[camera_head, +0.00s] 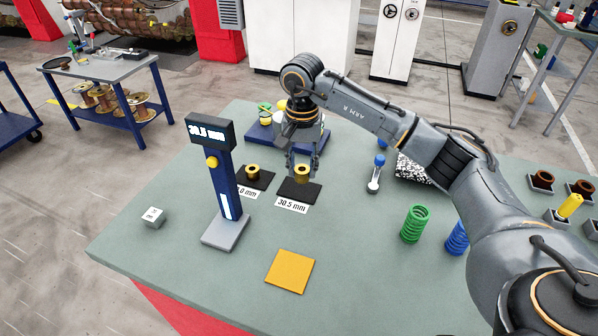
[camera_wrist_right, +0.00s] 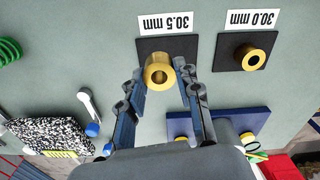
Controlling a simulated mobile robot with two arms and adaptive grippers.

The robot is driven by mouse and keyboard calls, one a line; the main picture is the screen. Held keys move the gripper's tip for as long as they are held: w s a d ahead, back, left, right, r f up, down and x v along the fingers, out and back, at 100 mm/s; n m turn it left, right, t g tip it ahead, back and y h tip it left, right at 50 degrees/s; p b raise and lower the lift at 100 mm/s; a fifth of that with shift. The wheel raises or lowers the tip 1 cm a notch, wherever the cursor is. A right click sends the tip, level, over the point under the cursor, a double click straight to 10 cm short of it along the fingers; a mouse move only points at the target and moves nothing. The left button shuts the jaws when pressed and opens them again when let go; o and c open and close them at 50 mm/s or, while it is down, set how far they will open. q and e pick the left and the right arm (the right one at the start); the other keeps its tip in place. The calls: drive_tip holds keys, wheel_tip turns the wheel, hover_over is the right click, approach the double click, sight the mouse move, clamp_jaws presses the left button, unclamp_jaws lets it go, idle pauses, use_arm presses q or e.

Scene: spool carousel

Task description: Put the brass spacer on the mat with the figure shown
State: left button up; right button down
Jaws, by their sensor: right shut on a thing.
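My right gripper (camera_head: 302,168) is shut on a brass spacer (camera_head: 302,175), a short ring with a hole. The spacer is at the black mat labelled 30.5 mm (camera_head: 296,196); I cannot tell whether it touches the mat. In the right wrist view the held spacer (camera_wrist_right: 160,73) sits between the fingers over this mat's lower part. The blue display post (camera_head: 212,133) reads 30.5 mm. My left gripper is not in view.
A blue tray (camera_head: 262,133) with items stands behind the mats. Green (camera_head: 413,224) and blue (camera_head: 456,238) coils, a blue-knobbed part (camera_head: 376,172) and a speckled block (camera_head: 411,169) are to the right.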

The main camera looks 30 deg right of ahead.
sight(299, 189)
drive_tip(key=shift+w+d+f, duration=0.2)
drive_tip(key=shift+w+f, duration=0.85)
drive_tip(key=shift+f, duration=0.2)
wheel_tip(299, 189, down, 2)
drive_tip(key=shift+s+f+p, duration=0.1)
drive_tip(key=shift+f+p, duration=0.05)
drive_tip(key=shift+p, duration=0.85)
drive_tip(key=shift+f, duration=0.3)
drive_tip(key=shift+f, duration=0.1)
drive_tip(key=shift+f+b, duration=0.15)
drive_tip(key=shift+b, duration=0.2)
drive_tip(key=c, duration=0.9)
unclamp_jaws()
drive_tip(key=shift+c, duration=0.2)
